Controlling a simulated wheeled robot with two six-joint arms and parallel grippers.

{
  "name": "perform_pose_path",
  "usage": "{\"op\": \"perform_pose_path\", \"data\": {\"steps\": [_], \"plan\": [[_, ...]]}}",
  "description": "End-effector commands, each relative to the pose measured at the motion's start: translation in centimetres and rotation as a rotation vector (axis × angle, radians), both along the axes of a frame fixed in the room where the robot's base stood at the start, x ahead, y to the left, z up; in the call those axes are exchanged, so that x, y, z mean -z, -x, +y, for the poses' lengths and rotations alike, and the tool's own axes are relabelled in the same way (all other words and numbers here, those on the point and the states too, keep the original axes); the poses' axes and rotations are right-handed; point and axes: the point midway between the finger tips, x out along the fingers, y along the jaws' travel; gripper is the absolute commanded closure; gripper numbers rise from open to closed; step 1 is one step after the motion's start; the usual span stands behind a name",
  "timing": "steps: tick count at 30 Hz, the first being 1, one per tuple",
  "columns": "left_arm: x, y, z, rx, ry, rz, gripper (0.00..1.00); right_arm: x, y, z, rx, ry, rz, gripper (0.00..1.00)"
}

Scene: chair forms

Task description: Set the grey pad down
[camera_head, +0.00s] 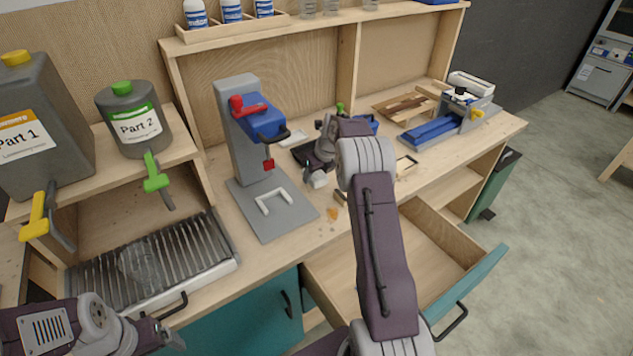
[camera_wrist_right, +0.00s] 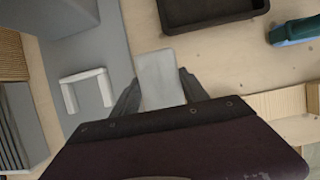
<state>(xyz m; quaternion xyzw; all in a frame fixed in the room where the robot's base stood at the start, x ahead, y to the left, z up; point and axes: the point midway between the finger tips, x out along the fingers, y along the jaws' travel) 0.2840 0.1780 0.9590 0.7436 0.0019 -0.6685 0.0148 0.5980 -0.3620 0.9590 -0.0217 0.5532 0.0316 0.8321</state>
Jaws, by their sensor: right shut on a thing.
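The grey pad (camera_wrist_right: 160,78) is a small, flat, light grey plate, held between the fingertips of my right gripper (camera_wrist_right: 158,98). In the head view the pad (camera_head: 319,181) shows small below the right gripper (camera_head: 315,172), over the bench between the press base and the open drawer. I cannot tell how high it is above the wood. My left gripper (camera_head: 165,337) is at the lower left, in front of the slatted grille; its fingers are too small and turned to tell if they are open.
The grey press (camera_head: 240,140) stands left of the pad, with a white U-shaped piece (camera_head: 275,201) on its base. A dark tray (camera_wrist_right: 207,10) lies behind the pad. A drawer (camera_head: 475,283) stands open in front.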

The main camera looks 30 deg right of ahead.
Motion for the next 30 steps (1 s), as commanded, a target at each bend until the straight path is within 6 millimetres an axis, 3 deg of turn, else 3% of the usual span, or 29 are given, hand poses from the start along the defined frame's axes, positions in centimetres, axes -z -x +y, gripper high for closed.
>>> {"op": "perform_pose_path", "data": {"steps": [8,18,19,20,30], "plan": [[0.1,0.0,0.0,0.0,0.0,0.0,0.15,3.9,0.1,0.1,0.0,-0.002,0.003,0.93],[0.0,0.0,0.0,0.0,0.0,0.0,0.15,4.3,0.1,0.0,0.0,-0.001,0.001,0.93],[0.0,0.0,0.0,0.0,0.0,0.0,0.15,4.4,0.1,0.0,0.0,0.0,0.001,0.45],[0.0,0.0,0.0,0.0,0.0,0.0,0.15,4.3,0.1,0.0,0.0,0.0,0.001,0.39],[0.1,0.0,0.0,0.0,0.0,0.0,0.15,4.1,0.1,0.0,0.0,0.0,0.0,0.39]]}}
